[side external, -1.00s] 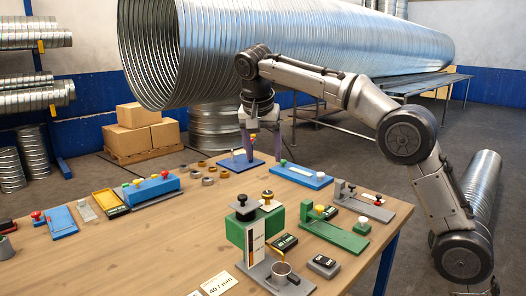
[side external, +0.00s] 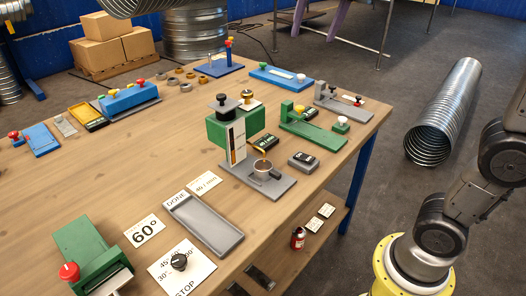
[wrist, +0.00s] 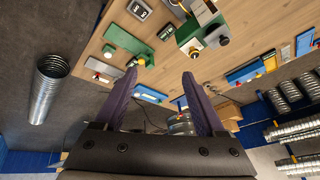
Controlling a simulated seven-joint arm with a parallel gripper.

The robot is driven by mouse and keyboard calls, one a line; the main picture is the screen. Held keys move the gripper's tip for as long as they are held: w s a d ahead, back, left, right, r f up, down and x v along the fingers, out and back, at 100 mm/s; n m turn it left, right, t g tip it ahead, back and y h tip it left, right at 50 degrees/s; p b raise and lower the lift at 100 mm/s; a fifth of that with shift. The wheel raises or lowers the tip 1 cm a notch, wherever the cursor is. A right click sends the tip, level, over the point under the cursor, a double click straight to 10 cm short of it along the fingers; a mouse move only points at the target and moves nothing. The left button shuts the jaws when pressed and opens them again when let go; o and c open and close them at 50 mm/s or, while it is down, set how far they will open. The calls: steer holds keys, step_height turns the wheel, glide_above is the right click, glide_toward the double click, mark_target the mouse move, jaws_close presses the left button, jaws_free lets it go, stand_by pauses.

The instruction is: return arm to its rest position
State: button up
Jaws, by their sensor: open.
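My gripper (wrist: 160,76) shows in the wrist view as two purple fingers spread well apart with nothing between them. The worktable lies beyond the fingertips, apart from them. In the side external view purple fingers of my gripper (side external: 319,20) show at the top edge, clear of the table; the rest of the gripper is cut off. My lower arm stands at the right edge on a yellow base.
The wooden table (side external: 110,180) carries a green device (side external: 232,127), a grey tray (side external: 203,226) and a blue stand (side external: 212,67). A spiral duct (side external: 443,110) lies on the floor at right. Boxes (side external: 105,45) stand at back left. Floor between table and duct is clear.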

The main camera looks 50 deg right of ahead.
steer(key=s+a+f+n+t+y, duration=0.1)
steer(key=s+a+f+n+y, duration=0.1)
steer(key=s+f+n, duration=0.8)
steer(key=s+a+f, duration=0.1)
steer(key=s+f, duration=0.5)
steer(key=f, duration=0.4)
steer(key=shift+s+a+y, duration=0.25)
steer(key=shift+s+y, duration=0.15)
